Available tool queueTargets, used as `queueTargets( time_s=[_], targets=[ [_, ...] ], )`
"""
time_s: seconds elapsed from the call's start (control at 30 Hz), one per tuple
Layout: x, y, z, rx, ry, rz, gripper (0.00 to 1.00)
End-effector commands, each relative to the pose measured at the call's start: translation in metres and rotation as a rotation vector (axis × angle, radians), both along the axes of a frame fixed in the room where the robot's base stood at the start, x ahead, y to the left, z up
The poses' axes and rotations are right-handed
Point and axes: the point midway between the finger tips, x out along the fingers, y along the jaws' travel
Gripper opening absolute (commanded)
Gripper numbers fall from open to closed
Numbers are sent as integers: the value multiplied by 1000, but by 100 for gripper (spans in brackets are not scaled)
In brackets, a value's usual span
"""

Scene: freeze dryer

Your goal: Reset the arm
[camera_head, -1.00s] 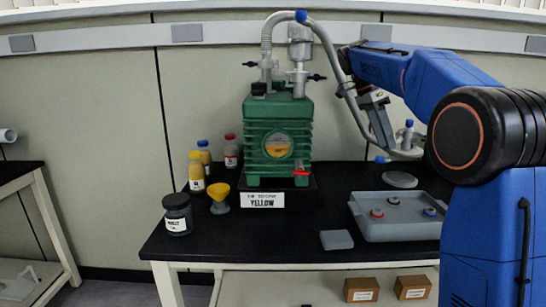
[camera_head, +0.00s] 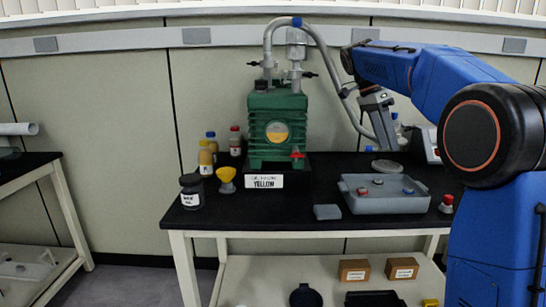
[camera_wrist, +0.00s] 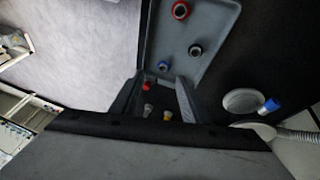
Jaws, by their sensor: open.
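My gripper (camera_head: 388,143) hangs from my blue arm above the back right of the black bench in the head view. It points down and its jaws are apart. In the wrist view the two grey fingers of my gripper (camera_wrist: 156,92) stand apart with nothing held between them. Small red and yellow-topped items show in the gap, farther off. The grey tray (camera_head: 360,203) with red and blue fittings lies below and in front of the gripper; it also shows in the wrist view (camera_wrist: 210,30).
A green pump (camera_head: 262,125) with a grey hose (camera_head: 325,55) stands left of my gripper. Several bottles, a yellow funnel (camera_head: 227,180) and a dark jar (camera_head: 191,192) stand at the bench's left. A grey block (camera_head: 327,212) lies near the front edge. A round disc (camera_head: 387,166) lies behind the tray.

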Motion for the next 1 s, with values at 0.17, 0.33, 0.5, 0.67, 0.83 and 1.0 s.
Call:
queueTargets(
  time_s=[0.17,0.33,0.5,0.67,0.83,1.0],
  targets=[
    [-15,0,0,23,-1,59,42],
    [-34,0,-3,53,-3,138,42],
    [-63,0,-10,92,-6,257,42],
    [-104,3,-23,138,-15,416,42],
    [-148,7,-43,180,-31,592,42],
    [-192,13,-69,208,-52,764,42]
  ],
)
